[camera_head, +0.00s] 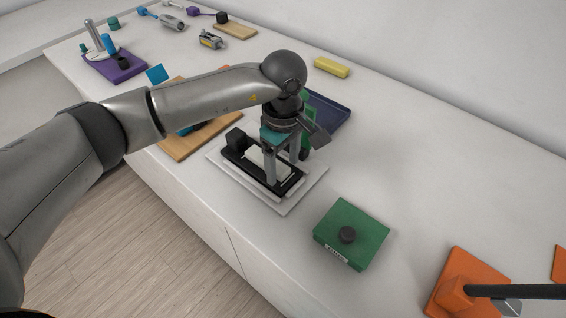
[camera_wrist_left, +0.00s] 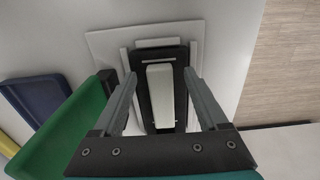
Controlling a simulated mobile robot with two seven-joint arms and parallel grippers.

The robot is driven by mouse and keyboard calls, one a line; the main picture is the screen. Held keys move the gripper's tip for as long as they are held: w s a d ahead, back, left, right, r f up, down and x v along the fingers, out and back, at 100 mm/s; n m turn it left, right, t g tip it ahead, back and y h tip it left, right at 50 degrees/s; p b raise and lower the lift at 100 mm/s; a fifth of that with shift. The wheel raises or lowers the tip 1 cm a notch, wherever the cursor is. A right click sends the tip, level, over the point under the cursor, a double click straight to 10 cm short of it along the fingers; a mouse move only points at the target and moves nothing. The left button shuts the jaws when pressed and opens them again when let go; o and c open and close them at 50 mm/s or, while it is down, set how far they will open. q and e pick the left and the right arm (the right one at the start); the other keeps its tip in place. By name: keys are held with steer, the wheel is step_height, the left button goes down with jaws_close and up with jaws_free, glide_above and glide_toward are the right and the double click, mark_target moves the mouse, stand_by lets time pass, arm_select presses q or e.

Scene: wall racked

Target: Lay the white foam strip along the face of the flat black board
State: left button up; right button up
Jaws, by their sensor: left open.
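The flat black board (camera_head: 256,178) lies on a pale grey base plate (camera_head: 285,203) near the middle of the counter. It also shows in the left wrist view (camera_wrist_left: 158,54). The white foam strip (camera_wrist_left: 161,95) lies lengthwise over the middle of the board there; whether it touches the board's face I cannot tell. In the head view the strip (camera_head: 254,156) is partly hidden by my fingers. My left gripper (camera_head: 281,170) points down over the board. Its fingers (camera_wrist_left: 160,78) are apart, one on each side of the strip, with gaps visible.
A black block (camera_head: 236,139) stands at the board's left end. A green block with a black knob (camera_head: 351,233) stands to the right. An orange fixture (camera_head: 459,280) stands at the lower right.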

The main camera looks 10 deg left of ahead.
arm_select(q)
step_height(320, 180, up, 15)
stand_by(0.3)
steer(key=shift+f, duration=0.15)
stand_by(0.3)
